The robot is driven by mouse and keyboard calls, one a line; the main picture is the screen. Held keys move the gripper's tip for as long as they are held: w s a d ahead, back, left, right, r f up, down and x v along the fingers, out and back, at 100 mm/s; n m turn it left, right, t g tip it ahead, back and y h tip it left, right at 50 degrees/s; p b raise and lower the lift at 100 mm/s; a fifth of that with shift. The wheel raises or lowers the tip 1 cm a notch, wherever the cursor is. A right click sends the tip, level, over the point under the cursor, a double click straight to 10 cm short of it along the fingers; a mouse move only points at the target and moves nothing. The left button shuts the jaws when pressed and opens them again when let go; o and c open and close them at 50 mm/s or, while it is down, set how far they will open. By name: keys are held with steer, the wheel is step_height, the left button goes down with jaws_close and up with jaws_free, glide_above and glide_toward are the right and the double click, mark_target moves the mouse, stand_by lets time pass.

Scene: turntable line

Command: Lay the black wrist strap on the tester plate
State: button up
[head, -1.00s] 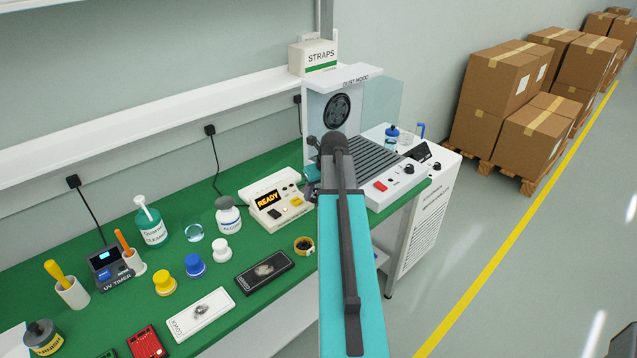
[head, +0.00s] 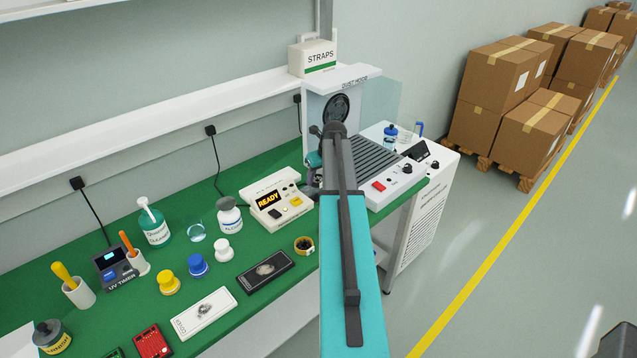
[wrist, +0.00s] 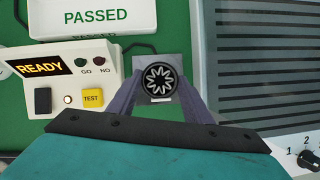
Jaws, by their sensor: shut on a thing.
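The tester (head: 270,211) is a cream unit with a lit READY display, on the green bench left of my arm. In the wrist view the tester (wrist: 58,108) is left of my gripper, with GO and NO lamps and a yellow TEST button. My gripper (wrist: 159,78) is shut on a black round thing (wrist: 159,92) with a white petal-like mark on top. I cannot tell for sure that it is the wrist strap. A grey square surface shows around and below it; whether they touch is unclear. In the head view my arm hides the gripper's tips.
A dust hood with a dark slatted bed (head: 365,160) stands just right of my gripper. A white PASSED tray (wrist: 45,22) lies at the tester's back. Bottles, coloured jars, a black-framed plate (head: 265,271) and a small dark ring (head: 304,245) crowd the bench's left.

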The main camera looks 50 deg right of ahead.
mark_target(319, 181)
steer(key=shift+f, duration=0.1)
stand_by(0.3)
steer(key=shift+f+p, duration=0.95)
steer(key=shift+f, duration=0.75)
steer(key=shift+f, duration=0.1)
steer(key=o, duration=1.1)
steer(key=shift+r, duration=0.2)
steer(key=shift+b+v, duration=1.7)
steer(key=shift+v, duration=4.25)
steer(key=shift+s, duration=0.2)
